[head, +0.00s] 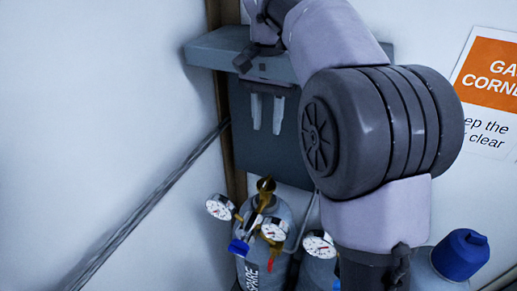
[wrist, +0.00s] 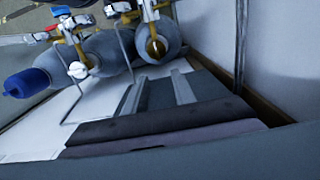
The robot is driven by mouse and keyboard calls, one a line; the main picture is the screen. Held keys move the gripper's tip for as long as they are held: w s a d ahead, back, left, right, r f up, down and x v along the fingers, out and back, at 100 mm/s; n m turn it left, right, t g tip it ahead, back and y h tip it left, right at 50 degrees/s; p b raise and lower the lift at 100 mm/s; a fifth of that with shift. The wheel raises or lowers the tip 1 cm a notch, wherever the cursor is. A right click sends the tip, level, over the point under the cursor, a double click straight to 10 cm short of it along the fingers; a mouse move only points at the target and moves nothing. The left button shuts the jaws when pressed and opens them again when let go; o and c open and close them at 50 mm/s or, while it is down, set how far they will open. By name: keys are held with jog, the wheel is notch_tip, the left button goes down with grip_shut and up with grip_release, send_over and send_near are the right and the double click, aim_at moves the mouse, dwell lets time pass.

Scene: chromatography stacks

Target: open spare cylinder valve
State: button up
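The spare cylinder (head: 283,212) is a grey bottle with a dark "SPARE" label, standing in the corner below my gripper. Its brass valve (head: 265,186) is on top, with a regulator, round white gauges (head: 220,207) and a blue knob (head: 238,247) around it. My gripper (head: 267,130) points down above the valve, with its two pale fingers apart and nothing between them. In the wrist view, the fingers (wrist: 158,77) are also apart, and a brass valve (wrist: 155,46) on a grey cylinder lies beyond them. I cannot tell how far the valve is turned.
A second cylinder (head: 316,272) with a gauge (head: 319,244) stands right of the spare one. A blue-capped cylinder (head: 460,254) is further right, partly behind my arm. A grey wall panel (head: 240,128) is behind my gripper. A grey pipe (head: 150,206) slants along the left wall.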

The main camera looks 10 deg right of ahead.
jog(key=b, duration=0.2)
send_near(266, 181)
notch_tip(266, 181, down, 7)
jog(key=shift+s+r+b, duration=0.1)
jog(key=shift+s+b, duration=0.1)
jog(key=shift+b, duration=0.75)
jog(key=shift+s+f, duration=0.1)
jog(key=shift+f, duration=0.3)
jog(key=shift+w+d+f, duration=0.1)
jog(key=shift+w+f, duration=0.2)
jog(key=shift+f, duration=0.1)
jog(key=shift+s+r, duration=0.1)
jog(key=shift+c, duration=1.1)
grip_shut()
